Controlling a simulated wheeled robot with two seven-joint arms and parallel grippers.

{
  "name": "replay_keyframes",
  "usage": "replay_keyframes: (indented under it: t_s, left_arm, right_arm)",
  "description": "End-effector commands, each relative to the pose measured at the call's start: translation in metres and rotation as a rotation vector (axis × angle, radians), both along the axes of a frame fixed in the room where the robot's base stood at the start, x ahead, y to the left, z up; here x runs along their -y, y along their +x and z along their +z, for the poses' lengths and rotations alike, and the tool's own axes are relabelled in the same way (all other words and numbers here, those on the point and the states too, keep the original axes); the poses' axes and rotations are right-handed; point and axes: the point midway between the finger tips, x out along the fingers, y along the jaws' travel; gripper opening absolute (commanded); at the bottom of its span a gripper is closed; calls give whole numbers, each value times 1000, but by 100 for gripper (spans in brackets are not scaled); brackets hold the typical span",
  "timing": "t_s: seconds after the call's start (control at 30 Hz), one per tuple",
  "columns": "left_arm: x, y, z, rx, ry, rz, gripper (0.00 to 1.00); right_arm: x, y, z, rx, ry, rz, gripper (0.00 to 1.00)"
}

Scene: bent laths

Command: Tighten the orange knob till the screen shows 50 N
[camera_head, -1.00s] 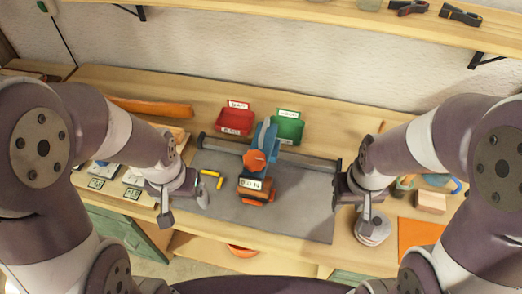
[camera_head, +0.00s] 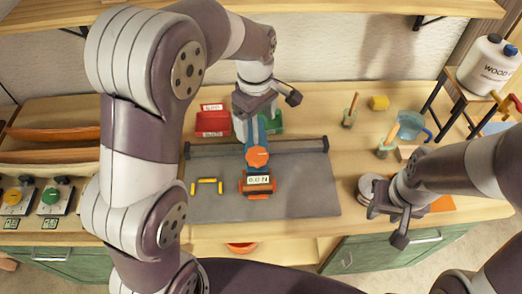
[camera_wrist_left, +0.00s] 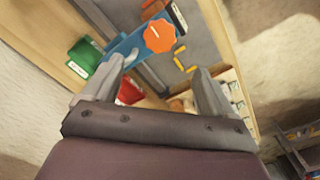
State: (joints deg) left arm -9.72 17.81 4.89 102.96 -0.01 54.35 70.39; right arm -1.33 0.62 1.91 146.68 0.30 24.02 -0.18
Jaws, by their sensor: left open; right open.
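The orange knob (camera_head: 257,157) sits at the front end of a blue arm (camera_head: 263,129) above the grey mat. In the left wrist view the knob (camera_wrist_left: 160,36) is an orange disc with a scalloped edge, beyond the fingers. The small screen (camera_head: 258,180), pale with dark characters too small to read surely, is on an orange-and-dark block just in front of the knob. My left gripper (camera_head: 268,101) is open and empty, above and behind the knob, apart from it; its fingers (camera_wrist_left: 158,80) show spread. My right gripper (camera_head: 390,222) is open at the right, beyond the mat.
A dark bar (camera_head: 300,146) crosses the back of the grey mat (camera_head: 310,185). Red (camera_head: 212,122) and green (camera_head: 276,122) bins stand behind it. Yellow pieces (camera_head: 208,183) lie left of the screen. Grey discs (camera_head: 371,188) stand near my right gripper. The mat's right part is clear.

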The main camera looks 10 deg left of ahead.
Motion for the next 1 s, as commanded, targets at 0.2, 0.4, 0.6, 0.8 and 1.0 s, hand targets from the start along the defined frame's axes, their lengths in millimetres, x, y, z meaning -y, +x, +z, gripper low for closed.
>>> replay_keyframes:
  t_s: [0.2, 0.4, 0.6, 0.8, 1.0]
  left_arm:
    - [0, -2, -39, -8, 1, 9, 86]
    - [0, -2, -89, -6, 1, 8, 86]
    - [0, -1, -119, -2, 0, 7, 86]
    - [0, 0, -126, 1, 0, 7, 86]
    - [0, 0, -126, 1, 0, 7, 60]
  right_arm:
    - [0, 0, 12, 0, 0, 0, 43]
    - [0, 0, 24, 0, 0, 0, 43]
    - [0, 0, 29, 0, 0, 0, 43]
    - [0, 0, 29, 0, 0, 0, 43]
    - [0, 0, 29, 0, 0, 0, 43]
